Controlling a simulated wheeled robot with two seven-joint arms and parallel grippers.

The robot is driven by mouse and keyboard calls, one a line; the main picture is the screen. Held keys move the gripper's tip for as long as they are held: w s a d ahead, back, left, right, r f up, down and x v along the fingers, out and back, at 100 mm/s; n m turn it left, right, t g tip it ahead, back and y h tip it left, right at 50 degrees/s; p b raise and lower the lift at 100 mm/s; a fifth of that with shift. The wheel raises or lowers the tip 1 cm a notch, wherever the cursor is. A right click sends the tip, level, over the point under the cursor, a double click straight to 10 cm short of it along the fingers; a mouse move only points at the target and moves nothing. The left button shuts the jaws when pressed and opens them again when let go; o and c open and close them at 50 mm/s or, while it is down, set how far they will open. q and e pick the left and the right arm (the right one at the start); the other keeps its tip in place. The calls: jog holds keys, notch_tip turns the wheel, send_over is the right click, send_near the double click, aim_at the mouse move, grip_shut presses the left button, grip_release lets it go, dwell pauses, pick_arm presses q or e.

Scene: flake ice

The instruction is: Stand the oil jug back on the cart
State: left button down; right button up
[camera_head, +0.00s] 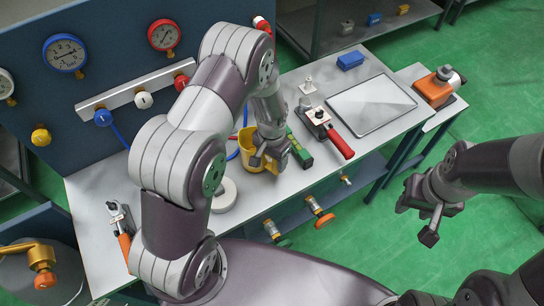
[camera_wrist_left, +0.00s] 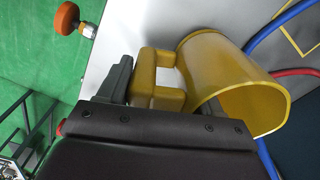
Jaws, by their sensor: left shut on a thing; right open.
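The yellow oil jug (camera_head: 248,150) is at the middle of the grey cart top (camera_head: 292,188), partly hidden behind my left gripper (camera_head: 270,158). My left gripper is shut on the jug's handle. In the left wrist view the jug (camera_wrist_left: 215,75) shows its round open mouth, and its blocky handle (camera_wrist_left: 160,92) is beside a dark finger (camera_wrist_left: 118,78). The jug looks roughly upright in the head view; I cannot tell whether its base touches the top. My right gripper (camera_head: 420,220) is open and empty, off the cart's right side over the green floor.
A green-and-black item (camera_head: 300,150) lies right beside the jug. A red-handled tool (camera_head: 328,130), a flat tray (camera_head: 371,104) and a blue block (camera_head: 350,60) are further right. A white disc (camera_head: 223,195) lies front left. Gauges (camera_head: 65,53) and valves line the back panel.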

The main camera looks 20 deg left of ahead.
pick_arm(q)
jog(key=shift+f+b, duration=0.3)
jog(key=shift+f, duration=0.15)
dwell(0.3)
jog(key=shift+c, duration=0.5)
grip_release()
jog(key=shift+r+p, duration=3.3)
jog(key=shift+r, duration=0.75)
